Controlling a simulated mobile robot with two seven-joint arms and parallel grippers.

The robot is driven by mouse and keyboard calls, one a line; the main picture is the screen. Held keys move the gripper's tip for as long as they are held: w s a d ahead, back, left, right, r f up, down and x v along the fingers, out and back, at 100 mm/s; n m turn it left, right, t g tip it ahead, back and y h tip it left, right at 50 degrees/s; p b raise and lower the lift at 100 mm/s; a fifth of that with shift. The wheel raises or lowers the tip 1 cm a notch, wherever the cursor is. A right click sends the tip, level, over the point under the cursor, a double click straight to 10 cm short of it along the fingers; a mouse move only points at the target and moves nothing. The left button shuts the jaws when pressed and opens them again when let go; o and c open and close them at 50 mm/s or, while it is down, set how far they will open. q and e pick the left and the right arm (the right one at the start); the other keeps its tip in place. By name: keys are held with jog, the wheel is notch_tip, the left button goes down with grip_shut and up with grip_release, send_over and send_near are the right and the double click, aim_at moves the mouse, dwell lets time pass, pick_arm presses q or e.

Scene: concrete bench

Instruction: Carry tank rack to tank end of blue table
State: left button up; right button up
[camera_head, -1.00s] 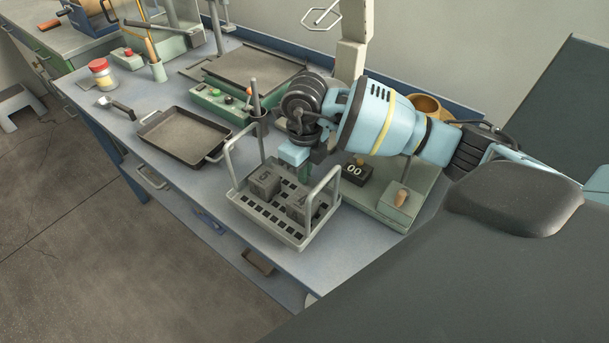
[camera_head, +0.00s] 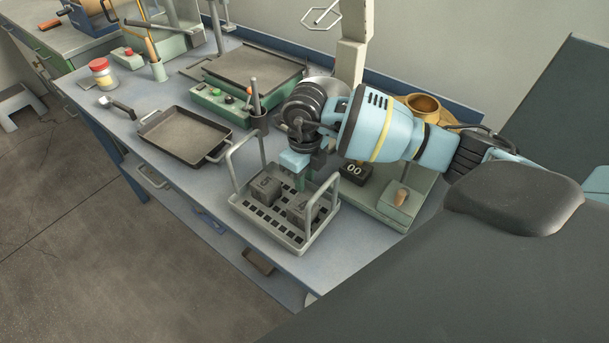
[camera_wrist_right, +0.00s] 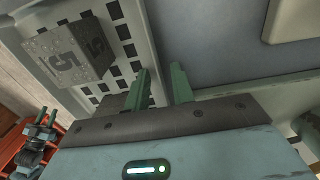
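The rack (camera_head: 303,247) is a pale grey-green tray with square holes and a tall bar handle at each end. It stands on the blue table (camera_head: 350,238) near its front edge and holds two grey numbered blocks (camera_head: 265,190). My right gripper (camera_head: 301,183) points down at the rack's back side. In the right wrist view its two green fingers (camera_wrist_right: 163,88) are apart, one over the holed plate and one beyond its rim, with nothing visibly clamped; their tips' depth is unclear. No tank is clearly recognisable.
A dark two-handled pan (camera_head: 188,137) lies left of the rack. A dark cup with rods (camera_head: 259,124) stands just behind it. A green-based machine with a counter (camera_head: 355,171) is close on the right. A flat-topped machine (camera_head: 250,72) stands farther back.

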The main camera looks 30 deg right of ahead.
notch_tip(320, 180, up, 12)
dwell(0.5)
dwell(0.6)
